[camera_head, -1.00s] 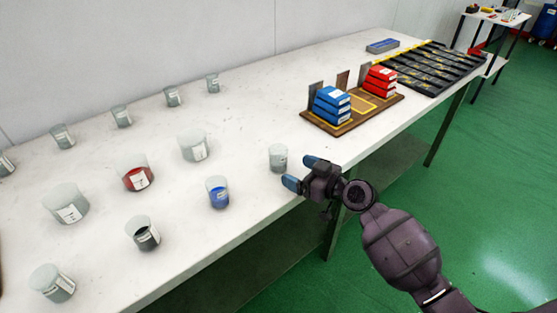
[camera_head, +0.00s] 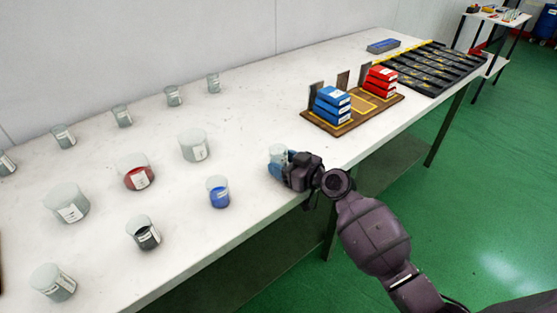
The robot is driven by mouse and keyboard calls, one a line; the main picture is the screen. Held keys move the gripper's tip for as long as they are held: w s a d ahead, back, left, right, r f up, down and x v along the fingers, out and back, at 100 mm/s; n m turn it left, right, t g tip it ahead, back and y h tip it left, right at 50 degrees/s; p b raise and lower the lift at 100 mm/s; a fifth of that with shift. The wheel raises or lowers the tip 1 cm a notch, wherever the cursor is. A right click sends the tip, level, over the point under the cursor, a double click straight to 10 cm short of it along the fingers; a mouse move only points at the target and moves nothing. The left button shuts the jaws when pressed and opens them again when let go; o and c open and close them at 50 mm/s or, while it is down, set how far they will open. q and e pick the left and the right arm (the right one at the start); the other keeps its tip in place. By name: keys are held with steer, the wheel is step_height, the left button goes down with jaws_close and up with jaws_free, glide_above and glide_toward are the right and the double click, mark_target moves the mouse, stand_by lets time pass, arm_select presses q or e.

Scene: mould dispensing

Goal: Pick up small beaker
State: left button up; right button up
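A small clear beaker (camera_head: 277,151) stands upright near the front edge of the white table, apart from the other beakers. The gripper body hides the beaker's right and lower parts. I cannot tell whether the fingers touch the glass or have closed on it. My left gripper is not in view.
Several beakers stand to the left on the table (camera_head: 240,120), including one with blue liquid (camera_head: 219,193), one with red (camera_head: 137,174) and one with dark contents (camera_head: 143,234). A wooden rack (camera_head: 345,125) with blue and red boxes stands behind right.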

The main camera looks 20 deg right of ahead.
steer(key=c, duration=0.5)
